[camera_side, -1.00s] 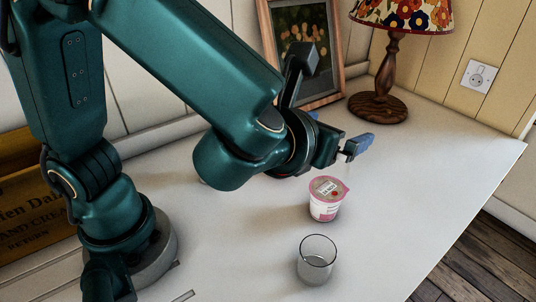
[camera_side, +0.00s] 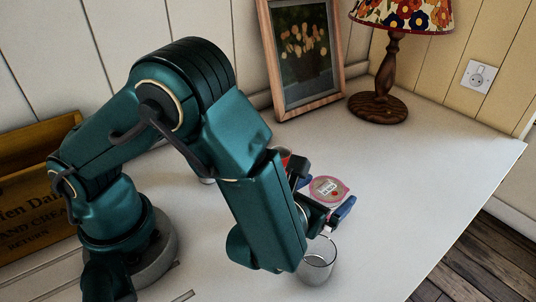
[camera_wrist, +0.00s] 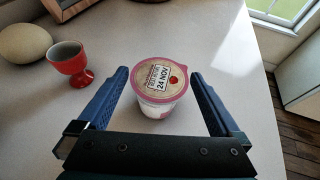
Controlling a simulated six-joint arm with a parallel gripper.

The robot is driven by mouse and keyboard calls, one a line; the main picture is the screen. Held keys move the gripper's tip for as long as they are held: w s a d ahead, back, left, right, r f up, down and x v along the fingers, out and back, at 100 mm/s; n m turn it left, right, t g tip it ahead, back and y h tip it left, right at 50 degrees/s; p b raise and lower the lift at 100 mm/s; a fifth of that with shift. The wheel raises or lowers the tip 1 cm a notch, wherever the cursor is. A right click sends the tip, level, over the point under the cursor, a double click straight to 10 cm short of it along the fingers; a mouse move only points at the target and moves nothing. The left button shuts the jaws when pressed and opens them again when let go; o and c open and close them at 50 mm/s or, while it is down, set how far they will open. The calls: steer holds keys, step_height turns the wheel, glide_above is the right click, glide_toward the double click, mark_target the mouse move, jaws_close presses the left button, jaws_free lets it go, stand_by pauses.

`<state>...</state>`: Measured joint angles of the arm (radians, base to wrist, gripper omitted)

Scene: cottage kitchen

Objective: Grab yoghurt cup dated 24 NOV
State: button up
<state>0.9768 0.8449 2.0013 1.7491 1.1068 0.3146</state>
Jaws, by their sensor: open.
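The yoghurt cup (camera_wrist: 160,84) stands upright on the white counter, with a pink-rimmed lid printed 24 NOV and a red dot. It also shows in the side view (camera_side: 328,188), its lower part hidden by my gripper. My gripper (camera_wrist: 160,80) is open and low over the counter. In the wrist view its two blue fingers are on either side of the cup, with a gap on each side. The side view shows my gripper (camera_side: 322,190) right at the cup.
A red egg cup (camera_wrist: 71,62) and an egg (camera_wrist: 25,43) are to the left in the wrist view. A lamp (camera_side: 379,105) and a picture frame (camera_side: 304,55) stand at the back. The counter's right side is clear.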

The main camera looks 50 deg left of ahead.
mark_target(326, 190)
steer(key=shift+x, duration=1.8)
steer(key=c, duration=1.3)
steer(key=shift+r, duration=0.15)
